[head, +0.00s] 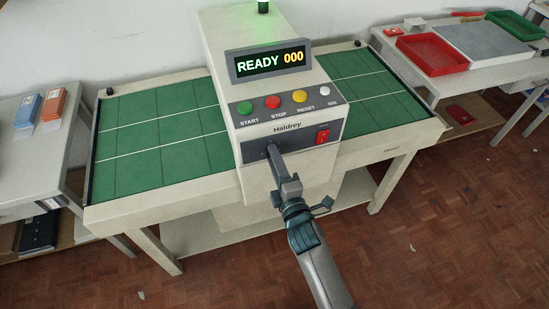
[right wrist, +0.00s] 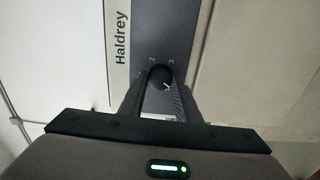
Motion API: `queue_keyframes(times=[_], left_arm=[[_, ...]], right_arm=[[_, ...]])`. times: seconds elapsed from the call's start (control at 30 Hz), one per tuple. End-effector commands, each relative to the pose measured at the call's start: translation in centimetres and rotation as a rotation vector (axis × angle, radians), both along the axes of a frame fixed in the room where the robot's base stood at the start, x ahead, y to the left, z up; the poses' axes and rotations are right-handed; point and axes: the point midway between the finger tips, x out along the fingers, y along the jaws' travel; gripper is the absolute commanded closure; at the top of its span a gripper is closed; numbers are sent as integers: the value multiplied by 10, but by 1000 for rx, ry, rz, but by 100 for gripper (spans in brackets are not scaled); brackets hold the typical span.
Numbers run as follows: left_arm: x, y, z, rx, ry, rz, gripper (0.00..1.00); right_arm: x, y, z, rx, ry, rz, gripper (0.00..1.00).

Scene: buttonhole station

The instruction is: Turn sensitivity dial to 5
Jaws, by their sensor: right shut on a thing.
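The sensitivity dial (right wrist: 159,74) is a small dark round knob on the machine's grey front panel. The numbers 2 and 3 show beside it in the right wrist view, with a partly hidden mark that may be a 1. A pale mark shows on the knob, but I cannot tell which number it points to. My right gripper (head: 271,151) is shut on the dial; its two fingers (right wrist: 160,92) sit on either side of the knob. In the head view the gripper hides the dial. My left gripper is not in view.
The Haldrey machine (head: 290,130) has a lit display (head: 270,62) reading READY 000, a row of coloured buttons and a red switch (head: 322,136). Its table has green mats (head: 150,130) on both sides. Side tables hold a red tray (head: 433,52) and small boxes (head: 52,104).

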Motion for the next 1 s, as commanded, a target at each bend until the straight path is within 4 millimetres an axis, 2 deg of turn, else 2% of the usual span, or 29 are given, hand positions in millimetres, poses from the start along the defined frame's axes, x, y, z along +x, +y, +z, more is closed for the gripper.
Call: queue_keyframes(times=[0.3, 0.5, 1.0], left_arm=[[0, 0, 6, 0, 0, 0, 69], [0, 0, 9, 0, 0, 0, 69], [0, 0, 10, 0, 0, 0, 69]], right_arm=[[0, 0, 0, 272, 91, -1, 92], [0, 0, 0, 394, 131, -2, 92], [0, -1, -1, 483, 160, -2, 92]])
